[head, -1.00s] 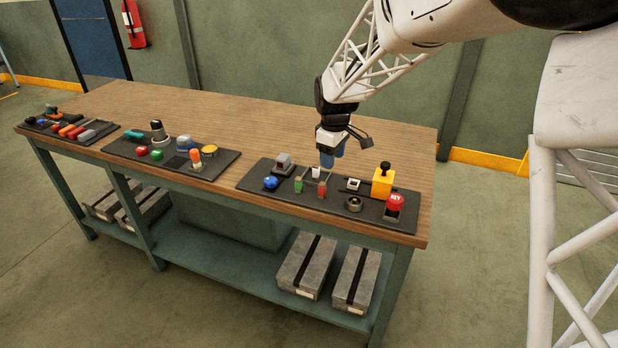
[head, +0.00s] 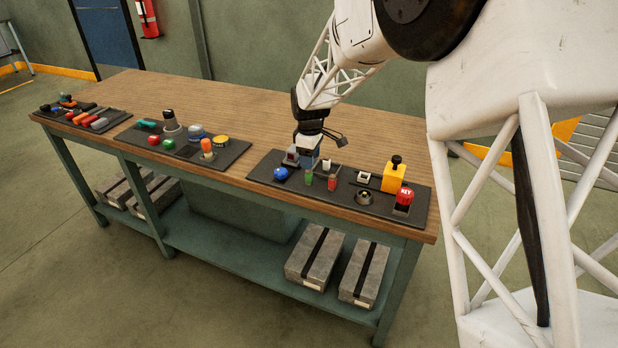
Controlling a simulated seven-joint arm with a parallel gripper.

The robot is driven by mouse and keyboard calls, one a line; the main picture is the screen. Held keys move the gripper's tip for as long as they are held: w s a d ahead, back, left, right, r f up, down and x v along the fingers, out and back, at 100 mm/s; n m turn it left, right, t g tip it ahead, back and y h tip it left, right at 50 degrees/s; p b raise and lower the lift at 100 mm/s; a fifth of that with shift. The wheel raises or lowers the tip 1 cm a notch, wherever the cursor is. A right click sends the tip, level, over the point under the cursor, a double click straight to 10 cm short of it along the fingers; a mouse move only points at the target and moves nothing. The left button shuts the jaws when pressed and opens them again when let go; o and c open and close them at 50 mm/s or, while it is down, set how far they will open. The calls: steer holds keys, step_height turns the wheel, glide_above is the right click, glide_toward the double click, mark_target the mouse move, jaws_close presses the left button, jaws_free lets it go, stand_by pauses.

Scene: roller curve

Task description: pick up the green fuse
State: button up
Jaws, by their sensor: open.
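The green fuse (head: 308,177) stands upright on the right-hand dark panel (head: 285,192), between a blue knob and a red fuse. It is small in the head view. My gripper (head: 308,163) points down just above and behind the green fuse in the picture. It is open, with blue finger parts showing, and nothing is seen between the fingers. The exact gap between the fingertips and the fuse cannot be told.
The red fuse (head: 332,182) stands close to the right of the green one, and the blue knob (head: 281,174) to the left. The wooden bench top (head: 240,120) behind is clear.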

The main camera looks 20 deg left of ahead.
mark_target(310, 182)
steer(key=shift+f, duration=1.15)
steer(key=shift+f, duration=2.6)
jaws_close()
steer(key=shift+r, duration=0.1)
